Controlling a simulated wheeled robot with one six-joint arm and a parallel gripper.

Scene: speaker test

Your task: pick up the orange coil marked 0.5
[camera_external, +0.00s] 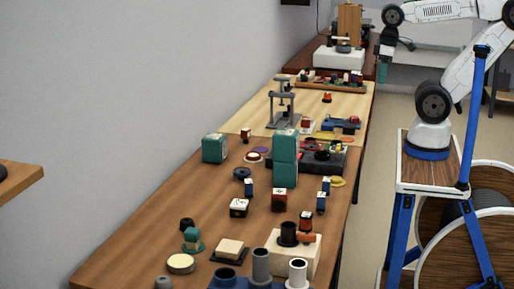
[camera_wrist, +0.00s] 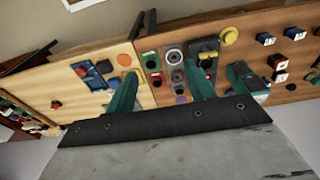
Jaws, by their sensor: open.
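A small orange piece with a dark part (camera_external: 327,98) stands alone on the light wood table in the external view. What looks like the same piece shows at the left in the wrist view (camera_wrist: 56,104). Another orange piece (camera_external: 305,238) is at the cream block on the near brown table. No 0.5 mark is readable, so I cannot tell which is the named coil. My gripper (camera_external: 383,72) hangs near the right edge of the far tables, apart from both pieces. In the wrist view its teal fingers (camera_wrist: 160,72) are spread, with nothing held between them.
A black tray of parts (camera_external: 335,168) lies beside the blocks. A white box (camera_external: 338,60) is at the back. Bare light wood surrounds the farther orange piece.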

